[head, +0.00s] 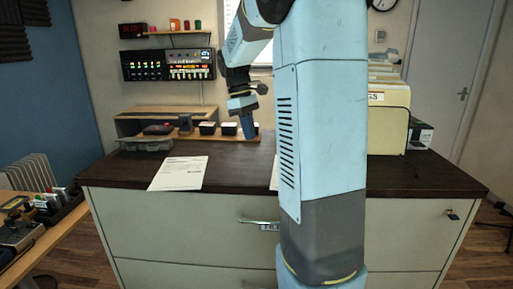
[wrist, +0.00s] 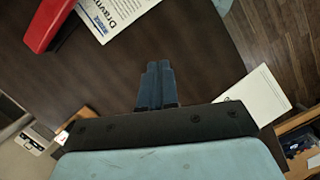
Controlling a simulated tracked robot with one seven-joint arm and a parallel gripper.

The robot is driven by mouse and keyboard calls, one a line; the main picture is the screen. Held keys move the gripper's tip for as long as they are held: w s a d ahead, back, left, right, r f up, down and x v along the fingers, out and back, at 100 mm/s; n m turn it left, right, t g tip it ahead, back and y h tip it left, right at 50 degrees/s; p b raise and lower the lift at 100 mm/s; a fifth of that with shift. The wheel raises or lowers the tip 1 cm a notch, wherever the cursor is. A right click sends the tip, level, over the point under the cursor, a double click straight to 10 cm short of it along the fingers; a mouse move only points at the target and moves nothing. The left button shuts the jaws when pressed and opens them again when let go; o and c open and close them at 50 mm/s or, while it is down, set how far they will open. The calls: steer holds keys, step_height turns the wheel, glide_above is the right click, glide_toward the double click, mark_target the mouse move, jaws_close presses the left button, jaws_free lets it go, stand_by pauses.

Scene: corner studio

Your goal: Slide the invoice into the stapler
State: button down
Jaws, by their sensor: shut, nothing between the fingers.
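My gripper (head: 247,131) points down over the dark cabinet top, left of my arm's thick upright link. In the wrist view its blue fingers (wrist: 156,86) are together, with nothing between them. A red object, apparently the stapler (wrist: 47,23), is cut off at the top left of the wrist view. A printed sheet with large black lettering (wrist: 119,12) lies beside it; I cannot tell whether it reaches into the stapler. A paler sheet (wrist: 256,98) lies at the right, partly covered by my wrist. I cannot tell which sheet is the invoice. The stapler is not visible in the head view.
A white sheet (head: 179,173) lies on the cabinet top (head: 232,178) at left. Another sheet's edge (head: 274,174) shows beside my arm. Small black boxes (head: 208,128) and a grey tray (head: 146,145) stand behind. A cream file holder (head: 388,117) stands at right. Bare top lies between the sheets.

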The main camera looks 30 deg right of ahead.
mark_target(275, 171)
steer(key=x, duration=0.9)
steer(key=shift+s+d+f, duration=0.1)
steer(key=shift+s+f, duration=0.1)
steer(key=shift+f, duration=0.05)
steer(key=shift+s+d+r, duration=0.1)
steer(key=shift+s+d, duration=0.2)
steer(key=shift+s, duration=0.25)
steer(key=shift+s+d, duration=0.25)
steer(key=shift+s, duration=0.3)
steer(key=shift+s+d, duration=0.3)
steer(key=shift+s, duration=0.25)
steer(key=shift+s+d, duration=0.3)
steer(key=shift+s, duration=0.25)
steer(key=shift+s+d, duration=0.25)
steer(key=shift+s, duration=0.25)
steer(key=shift+w, duration=0.1)
